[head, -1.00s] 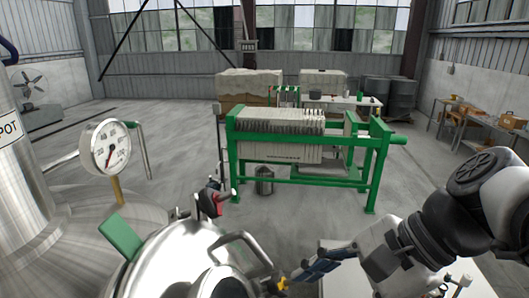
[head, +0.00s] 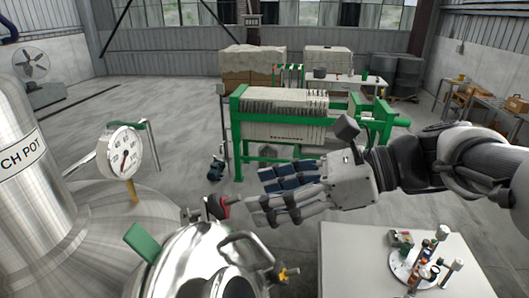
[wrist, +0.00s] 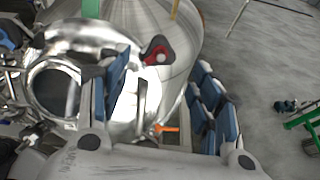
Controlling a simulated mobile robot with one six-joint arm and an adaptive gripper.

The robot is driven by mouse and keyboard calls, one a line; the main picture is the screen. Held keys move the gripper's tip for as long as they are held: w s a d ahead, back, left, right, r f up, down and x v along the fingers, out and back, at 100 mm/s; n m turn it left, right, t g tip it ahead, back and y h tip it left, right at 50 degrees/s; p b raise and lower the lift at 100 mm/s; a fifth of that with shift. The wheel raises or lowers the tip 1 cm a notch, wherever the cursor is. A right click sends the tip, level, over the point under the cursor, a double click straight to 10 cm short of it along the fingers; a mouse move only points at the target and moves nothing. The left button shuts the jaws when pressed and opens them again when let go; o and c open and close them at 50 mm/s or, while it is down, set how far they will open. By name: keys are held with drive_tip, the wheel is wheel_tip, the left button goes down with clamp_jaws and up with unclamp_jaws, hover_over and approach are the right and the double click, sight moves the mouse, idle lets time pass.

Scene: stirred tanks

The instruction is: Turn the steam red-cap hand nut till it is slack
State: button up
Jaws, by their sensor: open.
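The hand nut (head: 217,207) shows red and dark at the rim of the shiny steel vessel lid (head: 180,262) in the head view. In the wrist view the hand nut (wrist: 157,50) is a dark lobed knob with a red middle. My gripper (head: 258,194) is open and empty, just right of the nut in the head view, its blue-padded fingers pointing left towards it. In the wrist view the nut lies beyond the fingertips, between the two finger sides of my gripper (wrist: 161,70). I see no contact. The nut's tightness cannot be seen.
A curved lid handle (head: 245,243) and an orange-yellow fitting (head: 288,273) stand close below my gripper. A gauge (head: 124,152) and green bracket (head: 140,243) are left. A white table (head: 345,265) with small parts is at lower right. A green-framed press (head: 235,130) stands behind.

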sight(232, 203)
drive_tip(key=x, duration=0.7)
drive_tip(key=shift+a+f, duration=0.1)
drive_tip(key=shift+c, duration=0.5)
drive_tip(key=c, duration=1)
